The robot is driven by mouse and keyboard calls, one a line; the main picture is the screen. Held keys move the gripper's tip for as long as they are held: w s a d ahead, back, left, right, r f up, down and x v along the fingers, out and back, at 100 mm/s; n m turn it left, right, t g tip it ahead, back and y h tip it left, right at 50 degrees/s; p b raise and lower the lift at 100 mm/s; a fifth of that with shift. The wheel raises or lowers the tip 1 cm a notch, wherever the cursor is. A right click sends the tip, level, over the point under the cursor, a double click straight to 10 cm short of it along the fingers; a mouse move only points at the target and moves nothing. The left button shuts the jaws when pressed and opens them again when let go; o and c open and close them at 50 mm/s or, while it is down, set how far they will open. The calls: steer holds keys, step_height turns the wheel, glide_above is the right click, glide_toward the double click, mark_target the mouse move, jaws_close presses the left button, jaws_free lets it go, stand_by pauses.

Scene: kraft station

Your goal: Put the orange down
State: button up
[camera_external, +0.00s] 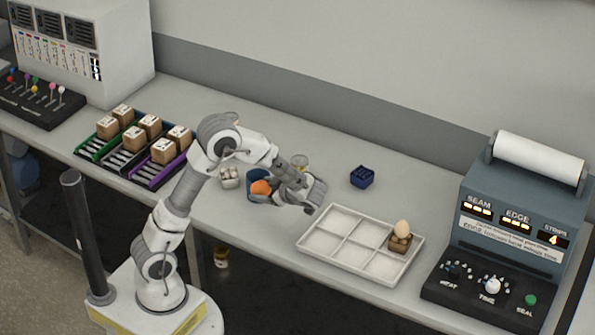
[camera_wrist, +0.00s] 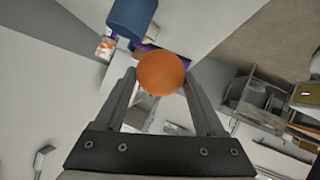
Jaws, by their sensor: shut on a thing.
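The orange (camera_external: 261,188) is a round orange ball, held in my gripper (camera_external: 276,190) above the middle of the bench. In the wrist view the orange (camera_wrist: 161,73) sits between the tips of the two fingers of my gripper (camera_wrist: 160,78), which are shut on it. A blue container (camera_external: 253,177) shows right behind the orange in the external view. What looks like the same blue container (camera_wrist: 131,17) is beyond the orange at the upper left in the wrist view. I cannot tell how far apart the orange and this container are.
A white divided tray (camera_external: 335,262) holds an egg (camera_external: 402,229) on a brown block at right. A small dark blue box (camera_external: 362,177) and a cup of white things (camera_external: 229,177) stand nearby. Coloured racks with cartons (camera_external: 134,139) are left; a sealing machine (camera_external: 505,245) is right.

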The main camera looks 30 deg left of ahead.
steer(key=s+a+n+g, duration=0.3)
steer(key=s+a, duration=0.1)
steer(key=s, duration=0.1)
steer(key=b, duration=0.2)
glide_above(224, 213)
steer(key=shift+y, duration=0.3)
step_height(224, 213, down, 6)
steer(key=shift+s+f, duration=0.1)
steer(key=shift+f, duration=0.2)
steer(key=shift+f+b, duration=0.6)
steer(key=shift+f, duration=1.3)
steer(key=shift+f, duration=0.15)
steer(key=o, duration=1.4)
